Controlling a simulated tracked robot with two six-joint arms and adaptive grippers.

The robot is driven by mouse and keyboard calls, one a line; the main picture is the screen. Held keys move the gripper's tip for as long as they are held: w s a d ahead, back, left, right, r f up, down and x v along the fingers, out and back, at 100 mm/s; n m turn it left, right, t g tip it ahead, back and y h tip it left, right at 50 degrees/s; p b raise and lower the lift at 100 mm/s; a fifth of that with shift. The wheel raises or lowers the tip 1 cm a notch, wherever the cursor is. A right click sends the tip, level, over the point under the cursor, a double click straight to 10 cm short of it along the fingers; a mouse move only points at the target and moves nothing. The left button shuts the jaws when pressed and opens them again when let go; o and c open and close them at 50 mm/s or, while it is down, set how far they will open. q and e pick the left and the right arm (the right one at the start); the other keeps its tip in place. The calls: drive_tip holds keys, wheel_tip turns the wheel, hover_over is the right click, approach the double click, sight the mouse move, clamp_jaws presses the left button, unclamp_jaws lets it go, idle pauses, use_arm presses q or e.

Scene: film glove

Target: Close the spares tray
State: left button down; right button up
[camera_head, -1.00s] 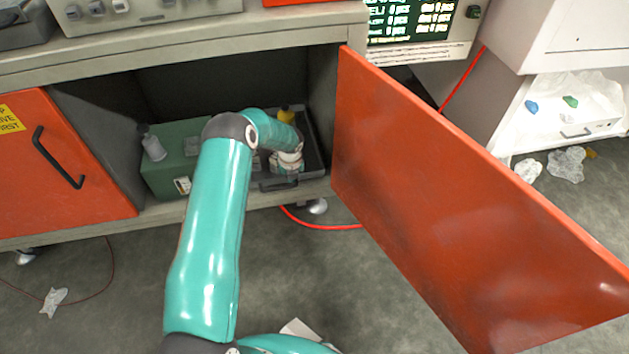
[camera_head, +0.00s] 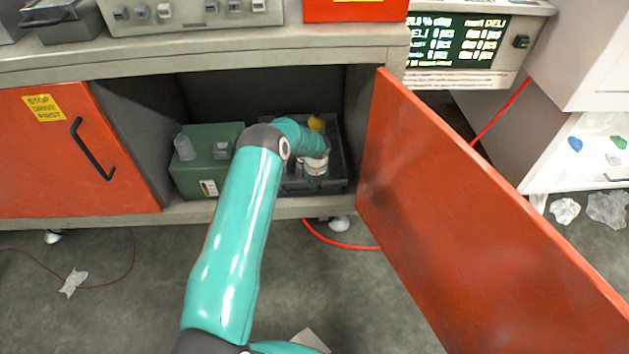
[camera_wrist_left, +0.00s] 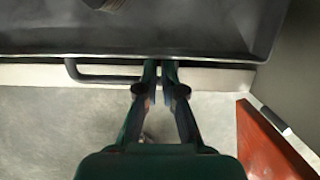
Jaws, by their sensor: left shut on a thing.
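The spares tray (camera_head: 343,170) is a dark grey open tray on the right of the open cabinet bay, with a yellow-topped thing (camera_head: 316,123) at its back. In the left wrist view, the tray's wide dark floor (camera_wrist_left: 200,38) and front rim fill the top. A dark bar handle (camera_wrist_left: 100,78) runs along its front. My left gripper (camera_wrist_left: 161,72) is shut on the right part of this handle. In the head view my arm reaches into the bay, and my wrist hides the fingers and part of the tray. My right gripper is not in view.
A green box (camera_head: 205,172) stands left of the tray. Another red door (camera_head: 60,160) with a black handle is at left. A red cable (camera_head: 345,245) lies on the floor below.

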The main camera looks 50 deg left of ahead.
use_arm(q)
drive_tip(key=s+d, duration=0.2)
drive_tip(key=d, duration=0.1)
drive_tip(key=shift+s+d+p, duration=0.1)
drive_tip(key=shift+s+p, duration=0.1)
drive_tip(key=shift+p, duration=0.1)
drive_tip(key=shift+d+r+p, duration=1.45)
drive_tip(key=shift+d+r, duration=1.05)
drive_tip(key=shift+r, duration=2.2)
drive_tip(key=s+d+f+n+g+h, duration=0.1)
drive_tip(key=s+d+f+n+h, duration=0.1)
drive_tip(key=s+d, duration=0.45)
drive_tip(key=s+d+f+n+g+h, duration=0.1)
drive_tip(key=s+d+f, duration=0.15)
drive_tip(key=d, duration=0.65)
drive_tip(key=s+d+f+n+g+h, duration=0.1)
drive_tip(key=s+d+f+n+h, duration=0.1)
drive_tip(key=s+d, duration=0.45)
drive_tip(key=s+d+n+h, duration=0.2)
drive_tip(key=s+d+n, duration=0.75)
drive_tip(key=n, duration=0.65)
wheel_tip(320, 180, up, 27)
drive_tip(key=a+n+t+p, duration=0.1)
drive_tip(key=n+p, duration=0.6)
drive_tip(key=p, duration=1.9)
drive_tip(key=shift+w+t+y, duration=0.4)
